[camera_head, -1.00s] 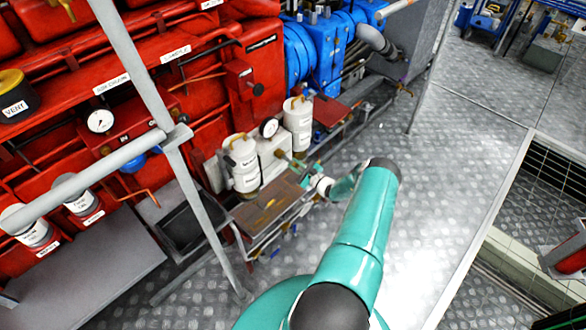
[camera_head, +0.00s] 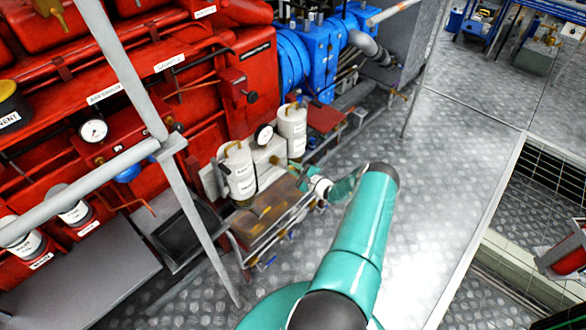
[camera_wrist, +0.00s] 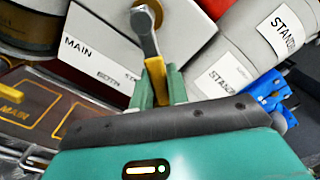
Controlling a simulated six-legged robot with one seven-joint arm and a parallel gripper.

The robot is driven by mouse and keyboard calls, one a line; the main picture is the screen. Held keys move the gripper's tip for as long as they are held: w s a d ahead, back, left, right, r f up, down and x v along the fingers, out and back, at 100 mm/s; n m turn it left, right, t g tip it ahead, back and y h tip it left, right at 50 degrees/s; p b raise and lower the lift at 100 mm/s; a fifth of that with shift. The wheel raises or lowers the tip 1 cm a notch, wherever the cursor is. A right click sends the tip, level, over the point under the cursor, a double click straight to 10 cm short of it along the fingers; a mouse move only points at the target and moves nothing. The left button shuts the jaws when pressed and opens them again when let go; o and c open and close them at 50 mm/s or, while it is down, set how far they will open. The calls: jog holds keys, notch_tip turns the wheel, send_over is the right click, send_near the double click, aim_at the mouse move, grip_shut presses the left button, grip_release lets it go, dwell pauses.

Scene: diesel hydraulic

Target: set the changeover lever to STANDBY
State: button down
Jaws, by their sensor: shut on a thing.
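The changeover lever (camera_wrist: 149,42) has a grey arm on a brass pivot and a yellow grip (camera_wrist: 157,82). In the wrist view it runs from the pivot at the top down into my gripper (camera_wrist: 161,92), whose green fingers are shut on the yellow grip. Its plate (camera_wrist: 95,35) reads MAIN on the left, with smaller, partly hidden lettering below. In the head view my gripper (camera_head: 304,176) is small, in front of the pale box (camera_head: 268,160) between two white canisters. The lever's exact setting cannot be read.
A white canister labelled STANDBY (camera_wrist: 238,60) stands right of the lever. Another canister (camera_head: 237,170) is on the left in the head view, behind a brown tray (camera_head: 262,212). A grey rail post (camera_head: 195,215) stands left of my arm. Patterned floor (camera_head: 440,150) is open on the right.

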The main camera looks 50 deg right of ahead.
jog(key=c, duration=1.4)
grip_release()
jog(key=shift+o, duration=0.2)
jog(key=s, duration=1.3)
jog(key=shift+s+d, duration=0.2)
jog(key=shift+s, duration=0.2)
